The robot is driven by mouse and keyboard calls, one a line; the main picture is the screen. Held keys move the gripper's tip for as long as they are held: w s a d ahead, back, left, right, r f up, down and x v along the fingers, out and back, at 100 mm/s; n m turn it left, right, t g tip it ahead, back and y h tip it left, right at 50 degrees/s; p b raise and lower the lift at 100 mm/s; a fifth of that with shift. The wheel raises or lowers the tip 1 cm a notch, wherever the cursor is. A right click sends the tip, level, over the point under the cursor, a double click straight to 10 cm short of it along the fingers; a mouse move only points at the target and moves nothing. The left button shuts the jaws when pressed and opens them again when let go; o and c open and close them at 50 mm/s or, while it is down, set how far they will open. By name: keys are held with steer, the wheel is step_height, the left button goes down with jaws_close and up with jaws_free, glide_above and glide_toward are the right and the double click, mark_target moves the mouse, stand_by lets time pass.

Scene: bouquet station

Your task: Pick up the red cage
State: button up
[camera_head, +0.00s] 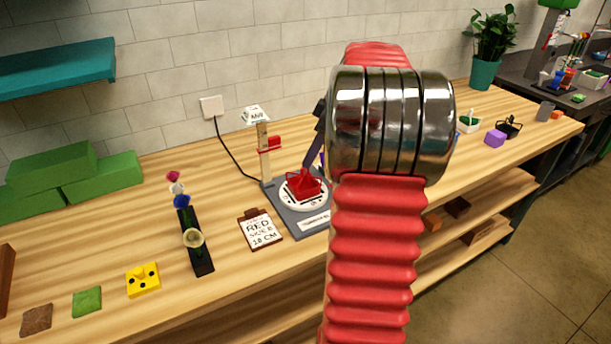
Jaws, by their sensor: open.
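The red cage (304,185) sits on a white round plate (303,203) on a dark grey base, near the middle of the wooden bench. My red arm with its chrome joint fills the centre right of the view, just right of the cage. A dark slanted part just above the cage, at the arm's left edge, looks like part of my gripper (315,140). The rest of the gripper is hidden behind the arm. It is open, and the cage rests on the plate.
A black strip (197,247) with small coloured pieces, a yellow block (143,280) and green blocks (104,178) are further left.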

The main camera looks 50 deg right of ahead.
mark_target(303, 170)
steer(key=shift+f, duration=0.1)
steer(key=shift+x, duration=2.55)
steer(key=c, duration=1.1)
